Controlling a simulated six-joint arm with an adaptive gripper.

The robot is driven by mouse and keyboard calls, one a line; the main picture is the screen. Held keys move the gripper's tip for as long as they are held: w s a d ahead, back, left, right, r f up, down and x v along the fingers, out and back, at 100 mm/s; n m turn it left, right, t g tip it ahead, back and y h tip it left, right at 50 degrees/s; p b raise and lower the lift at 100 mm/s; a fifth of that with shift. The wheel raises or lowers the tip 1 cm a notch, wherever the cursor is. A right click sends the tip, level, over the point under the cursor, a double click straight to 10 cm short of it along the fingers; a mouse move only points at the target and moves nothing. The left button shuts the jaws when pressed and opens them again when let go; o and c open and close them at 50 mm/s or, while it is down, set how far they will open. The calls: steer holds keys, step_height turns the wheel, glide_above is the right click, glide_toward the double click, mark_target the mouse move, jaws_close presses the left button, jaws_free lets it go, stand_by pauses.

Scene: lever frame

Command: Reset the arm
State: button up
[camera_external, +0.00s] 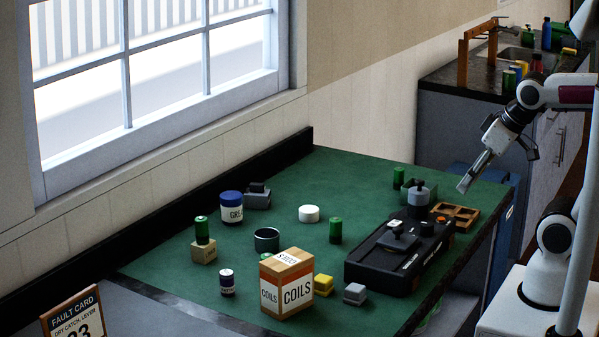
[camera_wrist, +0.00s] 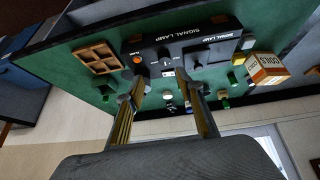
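My arm shows at the right of the external view, raised above the bench's right end. My gripper (camera_external: 465,187) points down and left and is clear of everything on the bench. In the wrist view my gripper (camera_wrist: 165,86) has its two fingers apart with nothing between them. A black signal lamp unit (camera_external: 385,268) lies on the green bench top (camera_external: 305,185), left of and below the gripper in the external view. It also shows in the wrist view (camera_wrist: 192,36), labelled SIGNAL LAMP, with an orange button.
A wooden tray (camera_external: 458,212) with compartments stands beside the lamp unit. The bench's back middle is clear.

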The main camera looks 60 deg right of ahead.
steer(key=shift+s+a+f+y, duration=0.15)
steer(key=shift+s+a+f, duration=0.15)
steer(key=shift+s, duration=0.15)
steer(key=shift+s+a+f+y, duration=0.15)
steer(key=shift+s+a+f, duration=0.15)
steer(key=shift+s, duration=0.15)
stand_by(0.7)
